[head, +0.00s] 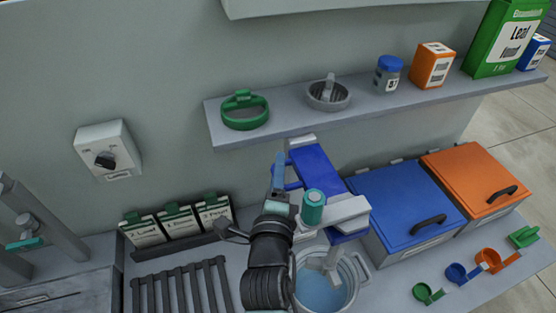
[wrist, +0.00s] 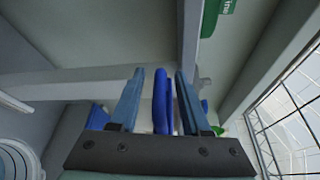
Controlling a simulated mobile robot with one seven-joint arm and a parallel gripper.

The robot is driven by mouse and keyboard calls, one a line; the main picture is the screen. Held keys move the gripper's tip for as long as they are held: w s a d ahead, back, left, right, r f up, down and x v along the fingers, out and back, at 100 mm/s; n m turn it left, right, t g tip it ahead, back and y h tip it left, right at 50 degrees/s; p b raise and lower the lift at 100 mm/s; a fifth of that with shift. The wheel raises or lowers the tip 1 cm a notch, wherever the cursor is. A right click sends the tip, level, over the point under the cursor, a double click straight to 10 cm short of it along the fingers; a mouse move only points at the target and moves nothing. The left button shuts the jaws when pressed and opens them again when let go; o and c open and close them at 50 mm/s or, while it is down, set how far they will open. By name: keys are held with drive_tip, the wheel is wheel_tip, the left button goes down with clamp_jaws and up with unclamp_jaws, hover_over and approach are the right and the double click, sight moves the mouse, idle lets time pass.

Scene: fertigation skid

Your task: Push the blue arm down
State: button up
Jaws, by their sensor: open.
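The blue arm (head: 317,170) is the wide blue head of the mixing stand, tilted, above a bucket of water (head: 322,290) in the head view. My gripper (head: 281,172) is just left of the blue arm, and its fingers partly overlap the stand's pale frame. In the wrist view my gripper (wrist: 158,98) is open, its two steel-blue fingers pointing up the picture. A narrow blue piece (wrist: 161,100) shows between the fingers with gaps on both sides. I cannot tell whether it touches them or which part of the stand it is.
A shelf (head: 365,108) with a green strainer (head: 244,112) and containers is above. A blue lidded bin (head: 400,205) and an orange lidded bin (head: 478,180) stand right. Small scoops (head: 458,272) lie in front of them. A rack (head: 180,290) and label cards (head: 175,222) are left.

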drive_tip(key=shift+w, duration=0.9)
drive_tip(key=shift+f, duration=0.1)
clamp_jaws()
idle(0.8)
